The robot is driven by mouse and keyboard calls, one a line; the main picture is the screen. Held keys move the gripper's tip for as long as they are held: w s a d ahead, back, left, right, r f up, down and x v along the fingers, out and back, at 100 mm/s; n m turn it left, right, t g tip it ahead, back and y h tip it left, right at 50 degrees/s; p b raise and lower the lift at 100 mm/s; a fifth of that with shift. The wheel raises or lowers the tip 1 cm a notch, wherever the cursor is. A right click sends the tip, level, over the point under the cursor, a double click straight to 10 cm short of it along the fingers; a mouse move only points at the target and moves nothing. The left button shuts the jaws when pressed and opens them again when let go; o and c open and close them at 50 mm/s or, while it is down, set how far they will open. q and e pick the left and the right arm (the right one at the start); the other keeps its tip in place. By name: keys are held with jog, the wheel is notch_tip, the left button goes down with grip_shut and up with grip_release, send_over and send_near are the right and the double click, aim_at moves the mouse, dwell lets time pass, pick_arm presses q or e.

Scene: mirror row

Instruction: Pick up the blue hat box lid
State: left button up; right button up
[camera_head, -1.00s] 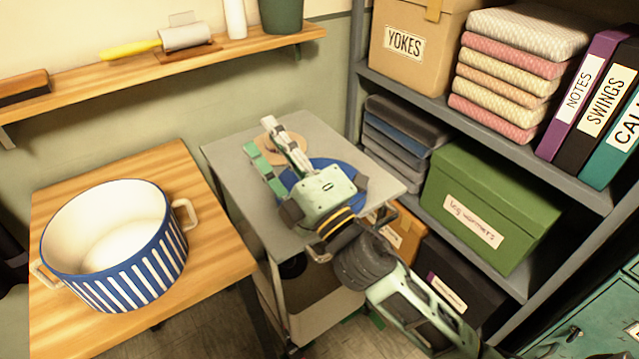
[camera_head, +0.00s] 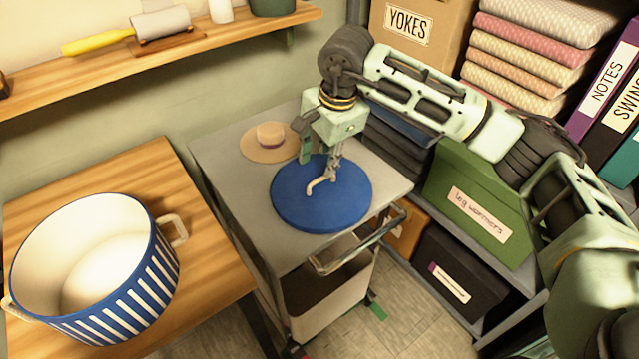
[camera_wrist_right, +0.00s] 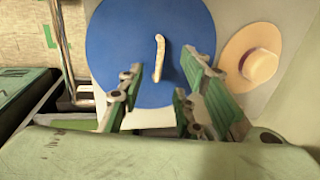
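The blue hat box lid (camera_head: 290,205) is a round blue disc lying on the grey cart top, with a thin cream handle (camera_head: 322,186) in its middle. My right gripper (camera_head: 322,160) points down just above the lid, close to the handle. In the right wrist view the lid (camera_wrist_right: 112,45) fills the upper middle, and the cream handle (camera_wrist_right: 159,60) shows in the gap between the fingers of the right gripper (camera_wrist_right: 165,95). The fingers are apart and hold nothing. I cannot tell whether they reach down around the handle. My left gripper is not in view.
A small straw hat (camera_head: 268,142) lies behind the lid on the grey cart (camera_head: 225,165). A striped pot (camera_head: 95,265) stands on the wooden table (camera_head: 212,285) at left. A shelf with a green box (camera_head: 475,205) stands close on the right. A metal cart handle (camera_head: 358,240) juts out in front.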

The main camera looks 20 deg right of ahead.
aim_at(322, 179)
jog(key=f+p, duration=0.1)
jog(key=f, duration=0.2)
jog(key=w+f+p, duration=0.1)
jog(key=f, duration=0.2)
jog(key=shift+w+d+f, duration=0.15)
jog(key=shift+f, duration=0.25)
jog(key=shift+w+f, duration=0.1)
jog(key=shift+f, duration=0.2)
jog(key=shift+c, duration=0.3)
grip_shut()
